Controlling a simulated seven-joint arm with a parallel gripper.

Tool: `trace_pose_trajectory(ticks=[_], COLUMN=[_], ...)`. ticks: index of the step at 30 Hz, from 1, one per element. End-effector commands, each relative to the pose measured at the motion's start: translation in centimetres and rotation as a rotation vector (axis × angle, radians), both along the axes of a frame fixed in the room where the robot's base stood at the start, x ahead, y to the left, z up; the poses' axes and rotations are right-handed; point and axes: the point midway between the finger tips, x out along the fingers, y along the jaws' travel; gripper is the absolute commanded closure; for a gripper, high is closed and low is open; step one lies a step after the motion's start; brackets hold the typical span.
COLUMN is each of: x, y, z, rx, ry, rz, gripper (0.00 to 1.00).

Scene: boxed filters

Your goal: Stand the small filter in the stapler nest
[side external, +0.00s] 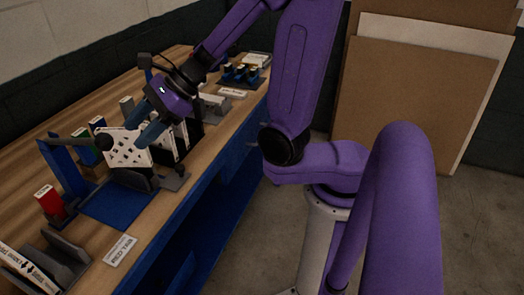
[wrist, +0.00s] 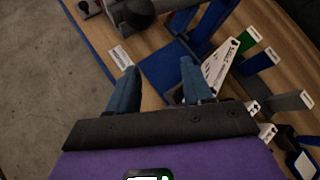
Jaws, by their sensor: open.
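My gripper (wrist: 160,88) is open, and only the blue mat and bench show between its two blue fingers in the wrist view. In the side view my gripper (side external: 143,130) is above the bench, close to a white panel with holes (side external: 122,150). That panel also shows in the wrist view (wrist: 219,66), just right of the right finger; I cannot tell whether they touch. Upright filter boxes stand near it: green (wrist: 243,43), blue (wrist: 262,61) and grey (wrist: 292,101). I cannot tell which is the small filter, nor clearly make out the stapler nest.
A blue upright frame (side external: 66,165) stands beside the blue mat (side external: 112,208). A red box (side external: 48,199) stands in a holder at the left. A white label (side external: 120,250) lies at the bench's front edge. Grey slotted holders (side external: 62,255) occupy the near corner.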

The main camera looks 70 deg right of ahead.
Motion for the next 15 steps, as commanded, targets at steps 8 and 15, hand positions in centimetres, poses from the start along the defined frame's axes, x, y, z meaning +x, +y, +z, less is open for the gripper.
trace_pose_trajectory(ticks=[8, 15], x=[-3.2, -6.8], y=[2.1, 2.5], z=[-1.4, -2.5], rx=[-0.187, -0.335], ry=[-0.07, -0.157], rz=[0.431, 0.802], gripper=[0.5, 0.5])
